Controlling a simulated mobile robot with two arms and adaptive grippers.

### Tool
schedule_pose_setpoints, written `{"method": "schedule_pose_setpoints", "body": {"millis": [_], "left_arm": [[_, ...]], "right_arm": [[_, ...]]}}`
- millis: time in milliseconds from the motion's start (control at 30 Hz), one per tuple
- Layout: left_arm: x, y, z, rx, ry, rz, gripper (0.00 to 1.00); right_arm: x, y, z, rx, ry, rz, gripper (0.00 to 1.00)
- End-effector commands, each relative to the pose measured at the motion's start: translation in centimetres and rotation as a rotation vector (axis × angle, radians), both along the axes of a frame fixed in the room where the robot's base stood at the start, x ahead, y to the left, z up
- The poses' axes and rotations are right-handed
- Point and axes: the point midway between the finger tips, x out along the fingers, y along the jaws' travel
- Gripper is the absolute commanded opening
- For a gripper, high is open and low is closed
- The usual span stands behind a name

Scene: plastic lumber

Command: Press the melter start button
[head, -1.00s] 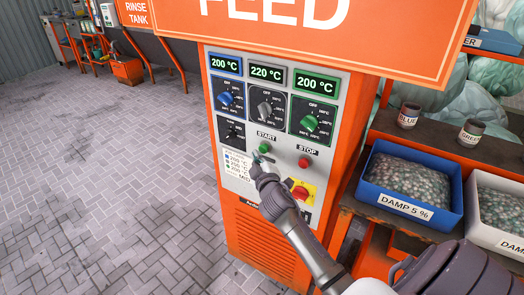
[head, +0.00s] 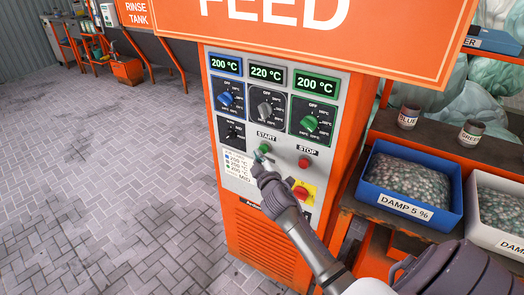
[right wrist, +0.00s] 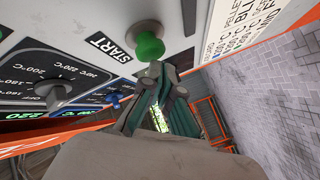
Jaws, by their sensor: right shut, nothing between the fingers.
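The green start button (head: 265,147) sits under the START label on the grey front panel (head: 245,180) of the orange machine. My right gripper (head: 259,157) is shut and empty, its fingertips just below and left of the button in the head view. In the right wrist view the green button (right wrist: 149,46) stands out from the panel, and the shut fingers (right wrist: 168,78) are right beside it. I cannot tell whether they touch. My left gripper is not in view.
The red stop button (head: 304,162) and a red rotary switch on a yellow plate (head: 301,193) are to the right on the same panel. Three dials are above. A blue crate of pellets (head: 367,202) stands on a shelf at right. The paved floor at left is clear.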

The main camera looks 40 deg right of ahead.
Motion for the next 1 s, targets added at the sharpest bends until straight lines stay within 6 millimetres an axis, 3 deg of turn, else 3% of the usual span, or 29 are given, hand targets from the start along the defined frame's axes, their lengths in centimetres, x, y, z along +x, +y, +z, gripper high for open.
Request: {"method": "schedule_pose_setpoints", "body": {"millis": [1000], "left_arm": [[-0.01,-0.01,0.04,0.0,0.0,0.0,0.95]], "right_arm": [[0.34,-0.76,0.04,-0.001,-0.001,0.0,0.0]]}}
